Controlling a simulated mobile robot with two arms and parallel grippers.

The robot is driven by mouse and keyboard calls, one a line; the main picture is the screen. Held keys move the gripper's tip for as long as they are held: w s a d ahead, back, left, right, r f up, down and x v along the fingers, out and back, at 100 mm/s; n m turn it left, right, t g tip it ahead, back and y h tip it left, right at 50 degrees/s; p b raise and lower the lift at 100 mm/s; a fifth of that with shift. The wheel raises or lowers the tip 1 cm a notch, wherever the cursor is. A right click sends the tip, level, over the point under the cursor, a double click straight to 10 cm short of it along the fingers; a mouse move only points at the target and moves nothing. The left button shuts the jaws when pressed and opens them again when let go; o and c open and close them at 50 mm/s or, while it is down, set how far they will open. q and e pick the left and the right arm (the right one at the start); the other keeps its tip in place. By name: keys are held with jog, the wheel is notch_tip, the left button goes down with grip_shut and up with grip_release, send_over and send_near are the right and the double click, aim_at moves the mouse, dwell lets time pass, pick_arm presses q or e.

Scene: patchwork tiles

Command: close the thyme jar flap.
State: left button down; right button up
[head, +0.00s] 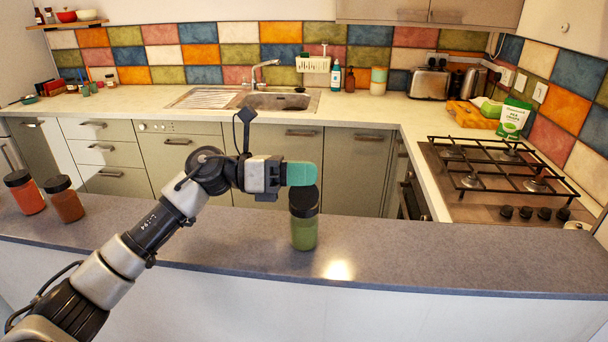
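A jar with green contents (304,234) and a black lid (304,201) stands upright on the grey counter, near the middle of the head view. I take it for the thyme jar; no label can be read. My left gripper (302,174) has teal fingertips and is right at the top of the black lid, overlapping its upper edge. I cannot tell whether it touches the lid. The fingers show side-on as one block, so their gap is hidden. The flap's position cannot be made out behind the fingertips. My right gripper is not in view.
Two jars with black lids, one orange-red (25,193) and one brownish-red (65,201), stand at the counter's left. The grey counter (440,258) is clear right of the green jar. Behind are a sink (278,101) and a gas hob (490,178).

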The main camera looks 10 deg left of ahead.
pick_arm(q)
jog(key=shift+w, duration=0.1)
dwell(0.4)
jog(key=c, duration=1.3)
grip_release()
jog(key=shift+c, duration=0.2)
jog(key=shift+f, duration=0.1)
jog(key=shift+a, duration=0.35)
jog(key=s+a+b, duration=0.1)
jog(key=a+b, duration=0.3)
jog(key=a, duration=0.6)
